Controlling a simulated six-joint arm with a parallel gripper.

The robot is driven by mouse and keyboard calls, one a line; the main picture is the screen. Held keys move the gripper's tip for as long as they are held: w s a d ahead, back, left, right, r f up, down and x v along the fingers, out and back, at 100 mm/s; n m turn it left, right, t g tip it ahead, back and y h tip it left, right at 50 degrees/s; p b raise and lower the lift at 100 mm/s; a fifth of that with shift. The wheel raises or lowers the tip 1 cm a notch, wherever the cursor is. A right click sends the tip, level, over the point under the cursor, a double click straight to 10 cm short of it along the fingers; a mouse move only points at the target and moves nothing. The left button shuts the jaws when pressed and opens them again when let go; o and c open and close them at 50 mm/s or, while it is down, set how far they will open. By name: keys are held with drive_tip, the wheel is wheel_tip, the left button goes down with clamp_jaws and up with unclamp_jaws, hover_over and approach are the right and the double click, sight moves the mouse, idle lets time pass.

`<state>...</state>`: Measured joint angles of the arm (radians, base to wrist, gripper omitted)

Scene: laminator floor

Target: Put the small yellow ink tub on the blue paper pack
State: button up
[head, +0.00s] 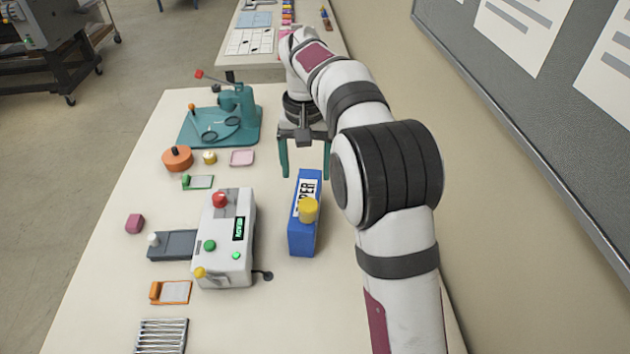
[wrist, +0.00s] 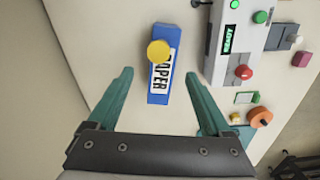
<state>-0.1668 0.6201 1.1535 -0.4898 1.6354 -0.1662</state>
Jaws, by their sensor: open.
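A yellow ink tub (head: 308,210) stands upright on top of the blue paper pack (head: 303,240), towards its near end. In the wrist view the tub (wrist: 159,51) overlaps one edge of the pack (wrist: 157,98), by the white label. My gripper (head: 305,165) is open and empty, above and behind the pack's far end, apart from the tub. In the wrist view its two teal fingers (wrist: 160,76) are spread wide on either side of the pack. A smaller yellow round item (head: 209,157) sits beside an orange round tub; I cannot tell if it is an ink tub.
A white laminator (head: 225,240) stands left of the pack, with a lever towards it. A teal press (head: 222,118), an orange round tub (head: 178,158), a pink dish (head: 242,157) and a magenta block (head: 134,223) are further left. The table is clear around the pack.

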drive_tip(key=s+d+r+m, duration=0.1)
drive_tip(key=s+d+r, duration=0.1)
drive_tip(key=s, duration=0.4)
drive_tip(key=s+d+r, duration=0.1)
drive_tip(key=s+r, duration=0.1)
drive_tip(key=s, duration=0.3)
drive_tip(key=s+f+m+y, duration=0.1)
drive_tip(key=s+f, duration=0.1)
drive_tip(key=s, duration=0.9)
drive_tip(key=s+d+f+m, duration=0.1)
drive_tip(key=s+f, duration=0.2)
drive_tip(key=s, duration=0.9)
drive_tip(key=shift+s+d+f+m+y, duration=0.2)
drive_tip(key=shift+d+f+m+y, duration=0.1)
drive_tip(key=shift+f+m+y, duration=0.1)
